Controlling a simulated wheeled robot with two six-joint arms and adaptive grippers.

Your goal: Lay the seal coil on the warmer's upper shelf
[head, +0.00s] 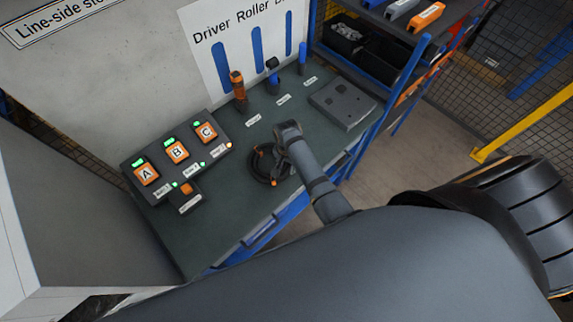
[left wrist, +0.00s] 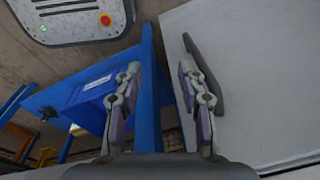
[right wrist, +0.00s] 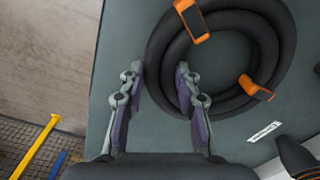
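The seal coil (head: 258,168), a black ring with orange clips, lies flat on the green-grey bench top. It fills the upper right of the right wrist view (right wrist: 268,50). My right gripper (right wrist: 158,72) is open at the coil's near-left edge, its right finger overlapping the ring in view. I cannot tell if it touches. My left gripper (left wrist: 160,68) is open and empty, beside a dark handle (left wrist: 203,72) on a pale grey panel (left wrist: 265,70); the head view does not show this gripper. A grey cabinet (head: 80,215), possibly the warmer, stands at left. No shelf inside it shows.
A button box (head: 177,152) marked A, B, C sits on the bench. Several upright tools (head: 238,92) and a flat grey block (head: 342,105) stand toward the back. A blue rack (head: 360,65) is beyond. A yellow rail (head: 520,125) stands right. The bench's front left is clear.

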